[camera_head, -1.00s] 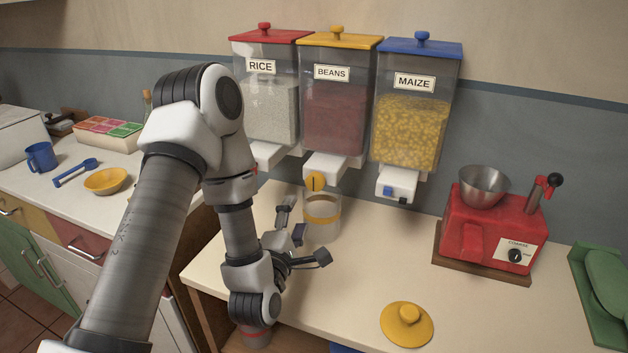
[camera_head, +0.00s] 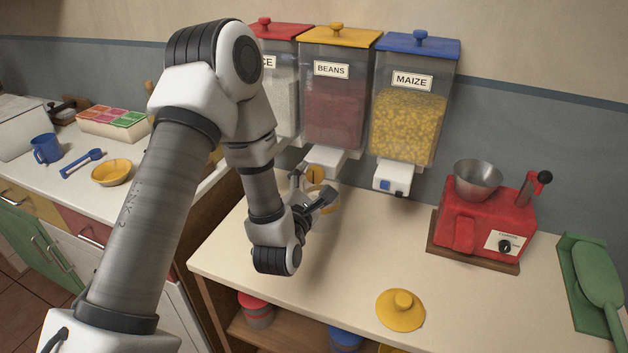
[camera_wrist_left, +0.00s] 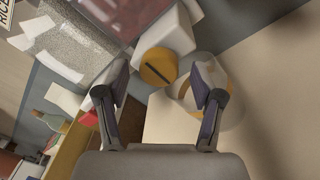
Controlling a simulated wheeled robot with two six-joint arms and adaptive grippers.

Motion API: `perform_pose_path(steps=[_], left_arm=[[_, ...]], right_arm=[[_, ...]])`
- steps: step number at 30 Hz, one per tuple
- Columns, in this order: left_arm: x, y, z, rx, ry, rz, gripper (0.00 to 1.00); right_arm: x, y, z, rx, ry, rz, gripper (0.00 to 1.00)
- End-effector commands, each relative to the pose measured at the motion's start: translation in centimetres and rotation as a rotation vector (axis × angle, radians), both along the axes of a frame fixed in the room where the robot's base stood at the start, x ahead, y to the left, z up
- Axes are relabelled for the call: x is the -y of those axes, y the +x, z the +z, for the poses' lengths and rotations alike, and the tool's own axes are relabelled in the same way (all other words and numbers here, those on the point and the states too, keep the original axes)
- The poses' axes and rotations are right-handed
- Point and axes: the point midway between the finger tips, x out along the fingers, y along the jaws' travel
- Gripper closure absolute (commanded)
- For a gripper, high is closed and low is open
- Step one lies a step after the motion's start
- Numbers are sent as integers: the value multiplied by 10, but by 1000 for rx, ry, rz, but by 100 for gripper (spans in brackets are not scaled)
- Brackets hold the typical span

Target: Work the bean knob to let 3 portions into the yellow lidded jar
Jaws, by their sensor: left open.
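The bean dispenser (camera_head: 334,106), with a yellow top and dark red beans, hangs between the rice and maize dispensers. Its round yellow knob (camera_head: 315,175) shows on the white spout; in the left wrist view the knob (camera_wrist_left: 158,67) has a dark slot running diagonally. My left gripper (camera_head: 312,187) is open, just in front of the knob. In the wrist view the knob lies ahead between the spread fingers, not gripped. The open jar with a yellow band (camera_wrist_left: 187,97) stands below the spout, partly hidden by my gripper. Its yellow lid (camera_head: 400,311) lies on the counter. My right gripper is not in view.
The maize dispenser (camera_head: 412,110) hangs close on the right. A red grinder (camera_head: 482,225) with a metal bowl stands on the counter's right half, beside a green object (camera_head: 597,280). The counter between jar and grinder is clear. Red and blue lidded jars sit on the shelf below.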

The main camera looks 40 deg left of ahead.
Motion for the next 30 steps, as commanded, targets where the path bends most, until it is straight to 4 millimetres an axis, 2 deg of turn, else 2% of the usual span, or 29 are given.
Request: perform_pose_path(steps=[3, 10, 11, 15, 16, 30], left_arm=[[-4, 10, 1, -1, 1, -1, 33], [-4, 12, 0, -1, 0, -1, 33], [-4, 12, 0, -1, 0, -1, 36], [-4, 12, 0, -1, 0, -1, 86], [-4, 12, 0, -1, 0, -1, 92], [-4, 12, -2, -14, 58, 0, 92]], right_arm=[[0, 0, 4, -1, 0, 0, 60], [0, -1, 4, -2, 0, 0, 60], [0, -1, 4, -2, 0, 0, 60], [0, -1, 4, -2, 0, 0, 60], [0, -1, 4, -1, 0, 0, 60], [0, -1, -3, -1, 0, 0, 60]])
